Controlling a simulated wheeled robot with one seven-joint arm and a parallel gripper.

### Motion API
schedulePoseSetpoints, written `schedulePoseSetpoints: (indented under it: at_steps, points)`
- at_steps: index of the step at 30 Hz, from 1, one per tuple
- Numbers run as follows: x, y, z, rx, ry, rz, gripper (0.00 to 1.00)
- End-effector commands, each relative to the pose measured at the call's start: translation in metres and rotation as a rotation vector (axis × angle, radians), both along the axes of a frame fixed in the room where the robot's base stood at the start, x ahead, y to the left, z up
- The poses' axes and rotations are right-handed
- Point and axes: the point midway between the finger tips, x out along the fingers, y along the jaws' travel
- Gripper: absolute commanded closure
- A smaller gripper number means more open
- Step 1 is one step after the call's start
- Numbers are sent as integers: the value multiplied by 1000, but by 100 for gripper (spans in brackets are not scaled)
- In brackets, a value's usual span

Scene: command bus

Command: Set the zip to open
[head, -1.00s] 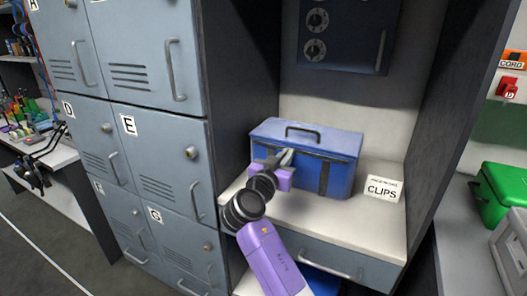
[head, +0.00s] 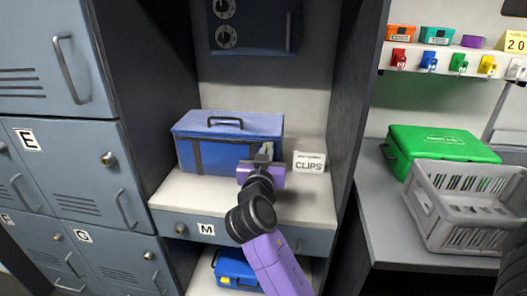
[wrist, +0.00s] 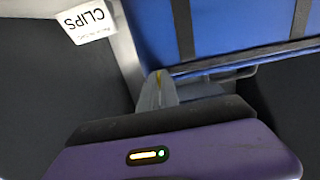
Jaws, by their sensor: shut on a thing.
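A blue bag (head: 215,152) with a dark top handle and dark straps stands on the shelf. It also shows in the wrist view (wrist: 225,25), with a dark zip line (wrist: 235,62) along its edge. My gripper (head: 262,152) is at the bag's right end, near the top edge. The fingers hide most of the pull. I cannot tell how far the zip's halves are apart.
A CLIPS card (head: 309,162) stands on the pale shelf (head: 305,200) right of the bag. Cabinet walls close in both sides. Below are a drawer marked M (head: 208,229) and another blue case (head: 236,268). A green box (head: 440,147) and grey crate (head: 470,205) are at right.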

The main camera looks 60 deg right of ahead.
Motion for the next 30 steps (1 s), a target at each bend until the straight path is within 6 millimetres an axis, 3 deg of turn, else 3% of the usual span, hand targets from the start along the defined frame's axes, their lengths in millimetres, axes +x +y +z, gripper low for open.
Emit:
schedulePoseSetpoints:
  at_steps: [4,6,8,20,30]
  points:
    - [-4,-2,-1,2,3,-10,100]
    - [-4,-2,-1,2,3,-11,83]
    - [-3,-2,-1,2,3,-10,72]
    - [-3,5,-2,1,3,-5,72]
    - [-22,54,-3,2,2,-5,72]
